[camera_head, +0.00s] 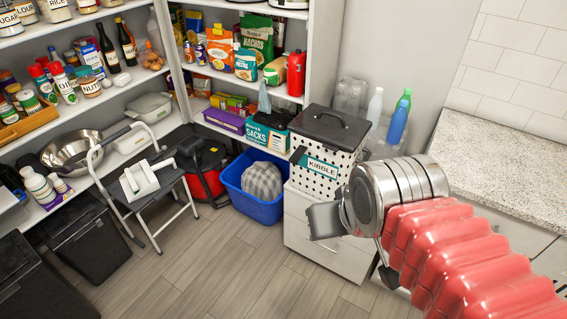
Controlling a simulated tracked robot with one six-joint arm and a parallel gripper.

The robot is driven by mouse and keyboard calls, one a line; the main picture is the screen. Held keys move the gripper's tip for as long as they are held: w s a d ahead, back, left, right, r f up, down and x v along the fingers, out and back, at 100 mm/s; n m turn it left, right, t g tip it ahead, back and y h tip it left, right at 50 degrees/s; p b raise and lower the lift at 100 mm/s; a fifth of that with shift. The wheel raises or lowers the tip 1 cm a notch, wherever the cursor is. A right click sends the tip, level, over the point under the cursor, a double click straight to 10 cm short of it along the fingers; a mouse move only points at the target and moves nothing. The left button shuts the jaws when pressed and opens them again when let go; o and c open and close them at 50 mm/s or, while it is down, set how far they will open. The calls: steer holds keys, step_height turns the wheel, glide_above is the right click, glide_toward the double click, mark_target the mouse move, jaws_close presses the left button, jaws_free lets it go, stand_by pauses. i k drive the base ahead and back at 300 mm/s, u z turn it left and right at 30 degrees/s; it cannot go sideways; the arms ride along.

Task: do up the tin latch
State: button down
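The kibble tin (312,158) is white with black dots, a teal KIBBLE label and a dark lid (330,126) with a handle on top. It stands upright on a white drawer cabinet (303,215). A small dark piece, which looks like the latch (298,155), sticks out at the tin's left edge below the lid. I cannot tell whether it is fastened. My gripper (325,220) is in front of the cabinet, lower than the tin and apart from the latch. Its fingers are partly hidden by my wrist, so its opening is unclear.
A blue tub (250,205) with a grey checked bundle stands left of the cabinet. A folding step stool (150,190) is farther left. Bottles (397,122) stand behind the tin to the right. A speckled counter (500,165) is at right. The floor in front is clear.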

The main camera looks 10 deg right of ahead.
mark_target(299, 152)
steer(key=u, duration=0.2)
steer(key=i, duration=1.2)
steer(key=z, duration=0.4)
